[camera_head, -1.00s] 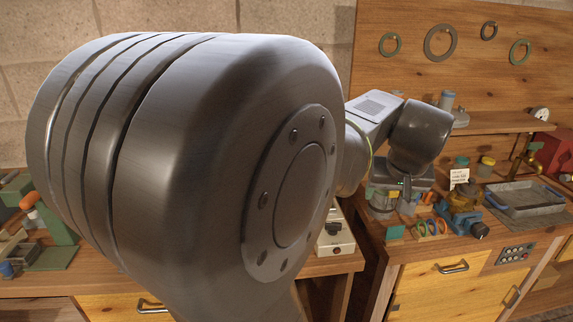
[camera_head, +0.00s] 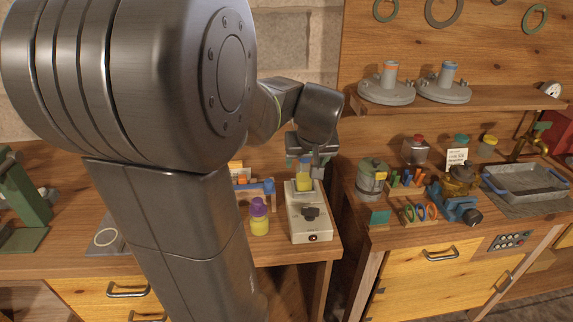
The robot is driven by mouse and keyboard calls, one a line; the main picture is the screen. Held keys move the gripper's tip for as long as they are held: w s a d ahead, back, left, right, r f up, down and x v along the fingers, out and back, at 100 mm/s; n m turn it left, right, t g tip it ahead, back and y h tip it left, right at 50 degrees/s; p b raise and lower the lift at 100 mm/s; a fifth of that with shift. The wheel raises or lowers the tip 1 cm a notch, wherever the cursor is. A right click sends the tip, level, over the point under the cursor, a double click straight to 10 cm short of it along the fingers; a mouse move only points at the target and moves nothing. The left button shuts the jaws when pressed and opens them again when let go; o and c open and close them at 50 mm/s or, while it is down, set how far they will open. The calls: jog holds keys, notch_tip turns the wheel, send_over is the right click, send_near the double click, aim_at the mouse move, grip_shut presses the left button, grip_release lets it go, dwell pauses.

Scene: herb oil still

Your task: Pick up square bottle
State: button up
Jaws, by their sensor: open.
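My gripper (camera_head: 304,162) is open above the white boxy device on the left bench. One finger shows at the right of a yellow bottle with a blue cap (camera_head: 304,181); the other finger is hard to make out. The bottle stands upright on the device, at or just in front of the jaws; I cannot tell if they touch it. A squarish clear bottle with a red cap (camera_head: 415,153) stands on the right bench, apart from my gripper. A yellow bottle with a purple cap (camera_head: 259,219) stands left of the device. Which one is the square bottle is not certain.
The white device (camera_head: 309,220) sits near the left bench's right edge. A gap separates it from the right bench, which holds a metal pot (camera_head: 371,180), a glass vessel (camera_head: 460,181) and a grey tray (camera_head: 525,190). My arm hides much of the left bench.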

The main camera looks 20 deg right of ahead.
aim_at(305, 166)
jog(key=shift+x, duration=3)
jog(key=shift+s, duration=0.1)
jog(key=c, duration=1.3)
